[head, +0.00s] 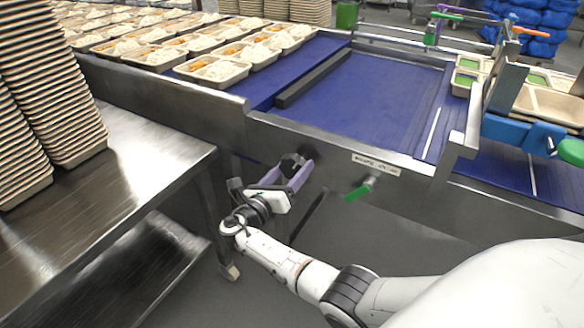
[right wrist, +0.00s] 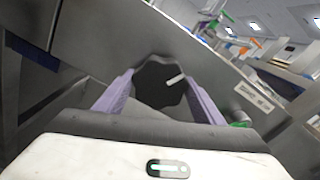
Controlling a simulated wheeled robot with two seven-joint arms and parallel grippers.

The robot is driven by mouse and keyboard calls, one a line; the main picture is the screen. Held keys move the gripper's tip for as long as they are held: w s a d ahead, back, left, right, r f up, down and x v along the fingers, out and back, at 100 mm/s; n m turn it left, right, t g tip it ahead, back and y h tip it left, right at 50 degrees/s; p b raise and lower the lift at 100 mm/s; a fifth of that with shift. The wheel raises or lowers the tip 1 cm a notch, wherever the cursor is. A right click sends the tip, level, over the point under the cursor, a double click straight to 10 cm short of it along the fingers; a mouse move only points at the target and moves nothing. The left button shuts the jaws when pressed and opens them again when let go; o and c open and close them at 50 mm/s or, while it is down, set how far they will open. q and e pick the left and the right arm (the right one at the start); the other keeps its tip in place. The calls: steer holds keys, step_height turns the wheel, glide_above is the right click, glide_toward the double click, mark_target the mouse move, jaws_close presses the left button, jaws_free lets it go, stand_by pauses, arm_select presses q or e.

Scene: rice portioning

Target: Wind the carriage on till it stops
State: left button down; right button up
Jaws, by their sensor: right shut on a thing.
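A dark lobed knob (head: 292,163) sits on the steel side of the conveyor. My right gripper (head: 295,174) has its two purple fingers on either side of the knob and is shut on it. In the right wrist view the knob (right wrist: 156,88) lies between the fingers, with a short white mark pointing to the upper right. A blue bracket with steel uprights (head: 523,131) stands over the belt at the right; I cannot tell whether it is the carriage. My left gripper is not in view.
A green-handled lever (head: 358,191) and a label plate (head: 377,163) are right of the knob. Filled trays (head: 214,69) stand on the belt (head: 365,95) behind a dark bar (head: 313,79). A steel table (head: 130,150) with stacked trays (head: 62,90) is close at left.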

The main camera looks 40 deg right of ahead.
steer(key=shift+r+n+p, duration=0.2)
steer(key=shift+n+p, duration=0.5)
steer(key=shift+p, duration=0.15)
steer(key=shift+n, duration=0.4)
steer(key=shift+f+n+p, duration=0.2)
steer(key=shift+n+p, duration=0.1)
steer(key=shift+n, duration=0.2)
steer(key=shift+r+n+p, duration=0.2)
steer(key=shift+n+p, duration=0.1)
steer(key=shift+p, duration=0.05)
steer(key=shift+n+p, duration=0.3)
steer(key=shift+n, duration=0.3)
steer(key=shift+f+n, duration=0.1)
steer(key=shift+n, duration=0.5)
steer(key=o, duration=1.5)
steer(key=shift+f, duration=0.1)
steer(key=shift+c, duration=0.2)
